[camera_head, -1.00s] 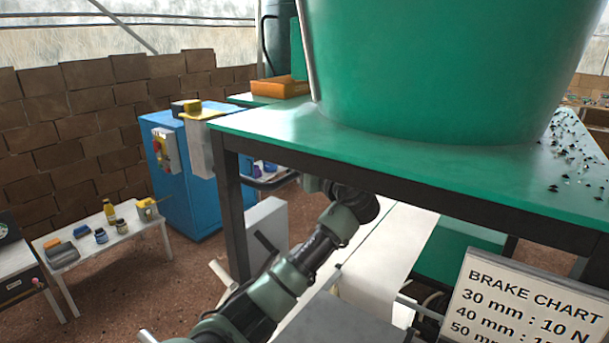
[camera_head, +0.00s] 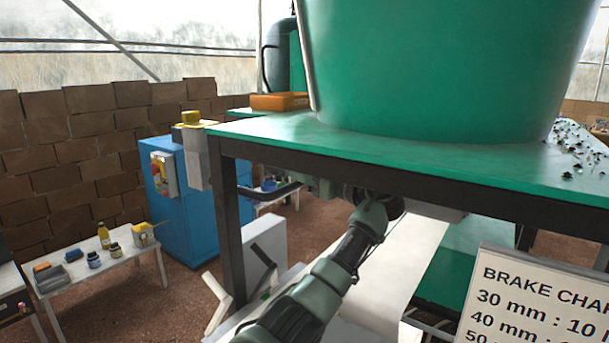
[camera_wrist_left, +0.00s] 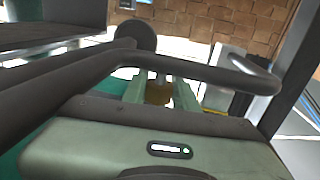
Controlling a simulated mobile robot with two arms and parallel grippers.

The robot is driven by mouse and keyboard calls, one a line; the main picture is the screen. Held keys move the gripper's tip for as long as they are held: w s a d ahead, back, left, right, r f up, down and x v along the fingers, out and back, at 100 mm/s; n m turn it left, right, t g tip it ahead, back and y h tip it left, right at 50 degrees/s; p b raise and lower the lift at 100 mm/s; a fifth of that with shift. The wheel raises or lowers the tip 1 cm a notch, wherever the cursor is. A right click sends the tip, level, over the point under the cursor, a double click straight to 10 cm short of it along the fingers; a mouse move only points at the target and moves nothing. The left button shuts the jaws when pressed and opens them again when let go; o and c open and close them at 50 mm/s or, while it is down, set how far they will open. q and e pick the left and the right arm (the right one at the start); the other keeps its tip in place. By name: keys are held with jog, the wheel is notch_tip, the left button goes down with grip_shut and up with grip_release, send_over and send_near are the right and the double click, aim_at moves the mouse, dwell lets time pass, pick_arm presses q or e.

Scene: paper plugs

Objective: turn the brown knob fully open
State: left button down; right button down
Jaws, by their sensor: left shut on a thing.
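The brown knob (camera_wrist_left: 157,95) shows in the left wrist view, between the two pale green fingers of my left gripper (camera_wrist_left: 160,88). The fingers are shut on it. A dark curved bar crosses in front of the fingers and hides part of them and the knob. In the head view my left arm reaches from the bottom up under the green table (camera_head: 270,140). There the table edge and the arm hide the knob and the fingertips. My right gripper is in neither view.
A large green tub (camera_head: 430,70) stands on the table. A dark table leg (camera_head: 226,220) is left of my arm. A brake chart sign (camera_head: 540,300) is at the lower right. A blue cabinet (camera_head: 190,215) and a white bench (camera_head: 95,270) with several jars stand at the left.

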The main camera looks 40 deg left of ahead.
pick_arm(q)
jog(key=c, duration=1.1)
grip_release()
jog(key=shift+d+f+b, duration=0.1)
jog(key=shift+d+b, duration=0.2)
jog(key=shift+d, duration=0.25)
jog(key=d+b, duration=0.2)
jog(key=d, duration=0.4)
jog(key=shift+s+d, duration=0.2)
jog(key=shift+d, duration=0.2)
